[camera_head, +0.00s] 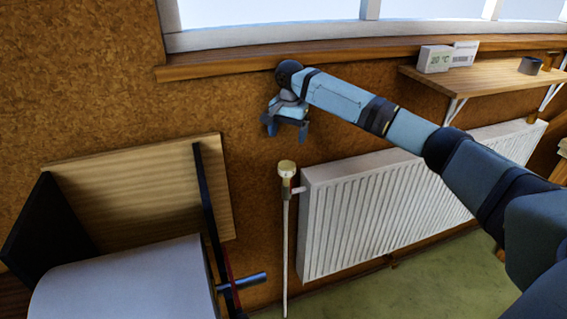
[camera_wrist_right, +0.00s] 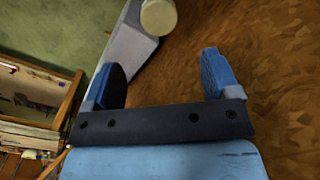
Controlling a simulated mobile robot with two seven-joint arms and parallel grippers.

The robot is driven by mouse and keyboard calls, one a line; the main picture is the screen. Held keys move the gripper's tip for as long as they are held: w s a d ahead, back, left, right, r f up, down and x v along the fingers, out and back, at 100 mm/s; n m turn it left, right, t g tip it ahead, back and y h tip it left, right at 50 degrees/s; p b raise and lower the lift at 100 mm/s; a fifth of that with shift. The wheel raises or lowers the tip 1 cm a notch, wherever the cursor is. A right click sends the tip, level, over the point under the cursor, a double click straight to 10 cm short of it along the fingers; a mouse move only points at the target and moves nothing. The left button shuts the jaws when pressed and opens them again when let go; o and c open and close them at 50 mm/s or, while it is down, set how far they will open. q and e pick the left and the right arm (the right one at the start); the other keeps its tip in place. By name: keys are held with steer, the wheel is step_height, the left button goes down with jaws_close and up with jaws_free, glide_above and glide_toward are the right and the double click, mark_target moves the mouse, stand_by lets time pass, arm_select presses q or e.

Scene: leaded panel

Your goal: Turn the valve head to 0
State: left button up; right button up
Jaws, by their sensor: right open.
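The valve head (camera_head: 287,168) is a small cream knob on top of a pipe at the left end of the radiator. It also shows in the right wrist view (camera_wrist_right: 158,17), at the top, beyond the fingertips. My right gripper (camera_head: 286,133) is above the valve head, fingers pointing down, apart from it. In the right wrist view its blue fingers (camera_wrist_right: 160,72) are spread with nothing between them. Any numbers on the valve head are too small to read. My left gripper does not show.
The white radiator (camera_head: 395,195) runs along the wall to the right of the valve. A wooden shelf (camera_head: 500,88) with a small 20 °C display (camera_head: 434,59) is at upper right. The window sill (camera_head: 215,70) is behind my right wrist. A wooden board (camera_head: 150,195) stands at left.

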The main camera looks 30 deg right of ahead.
mark_target(287, 165)
step_height(287, 165, down, 12)
steer(key=shift+a+r, duration=0.1)
steer(key=shift+r, duration=0.05)
steer(key=shift+c, duration=0.2)
steer(key=shift+p, duration=0.3)
steer(key=c, duration=0.9)
